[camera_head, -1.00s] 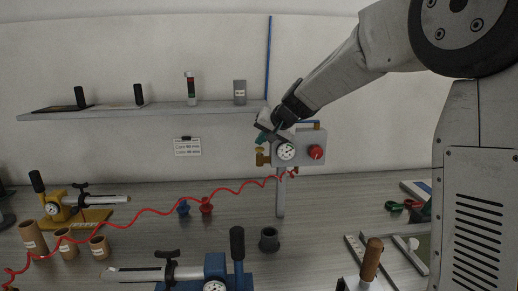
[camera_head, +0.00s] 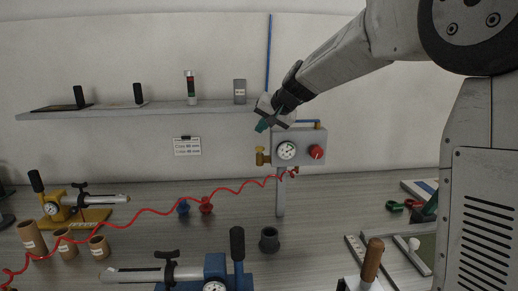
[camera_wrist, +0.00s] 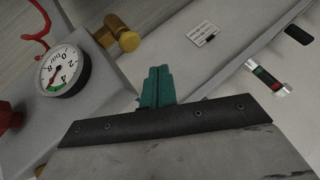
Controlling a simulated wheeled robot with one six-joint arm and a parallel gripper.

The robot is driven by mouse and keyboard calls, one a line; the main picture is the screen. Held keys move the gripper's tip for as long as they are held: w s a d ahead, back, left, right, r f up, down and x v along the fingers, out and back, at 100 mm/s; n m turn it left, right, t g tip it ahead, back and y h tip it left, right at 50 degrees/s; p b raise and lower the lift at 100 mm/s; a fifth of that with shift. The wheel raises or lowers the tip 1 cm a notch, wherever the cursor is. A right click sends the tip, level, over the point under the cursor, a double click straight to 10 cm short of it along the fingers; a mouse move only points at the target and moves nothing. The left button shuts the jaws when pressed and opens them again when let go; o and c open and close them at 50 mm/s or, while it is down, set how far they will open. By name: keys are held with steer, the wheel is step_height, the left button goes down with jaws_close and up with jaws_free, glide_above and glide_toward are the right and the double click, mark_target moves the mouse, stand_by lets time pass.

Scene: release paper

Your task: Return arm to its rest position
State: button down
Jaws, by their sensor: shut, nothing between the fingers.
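My gripper (camera_head: 262,125) shows in the head view in front of the wall, just above the grey gauge box (camera_head: 300,150). Its green fingers (camera_wrist: 157,86) are together in the wrist view, with nothing between them. My arm reaches in from the upper right. The gauge box carries a round dial (camera_head: 286,151), a red knob (camera_head: 317,152) and a brass fitting (camera_head: 262,156). In the wrist view the dial (camera_wrist: 64,72) is at the left and the brass fitting (camera_wrist: 120,36) lies above the fingers. The fingers appear apart from the box.
A wall shelf (camera_head: 150,109) with small items is left of my gripper. Below, the bench (camera_head: 130,190) holds brown tubes (camera_head: 66,245), a yellow-based device (camera_head: 75,212), a blue device (camera_head: 212,270) and a red hose (camera_head: 150,210). Open wall lies above the shelf.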

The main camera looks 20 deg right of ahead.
steer(key=s+f+n+g+h, duration=0.1)
steer(key=s+f+g, duration=0.1)
steer(key=s, duration=1.3)
steer(key=s+d+f+n+g+h, duration=0.1)
steer(key=s+f, duration=0.3)
steer(key=s, duration=1.2)
steer(key=s+d+f+n+g+h, duration=0.1)
steer(key=s+f+n+g, duration=0.1)
steer(key=s, duration=1.4)
steer(key=shift+d+f+g+h, duration=0.2)
steer(key=shift+f+g+h, duration=0.2)
steer(key=shift+f+g, duration=0.6)
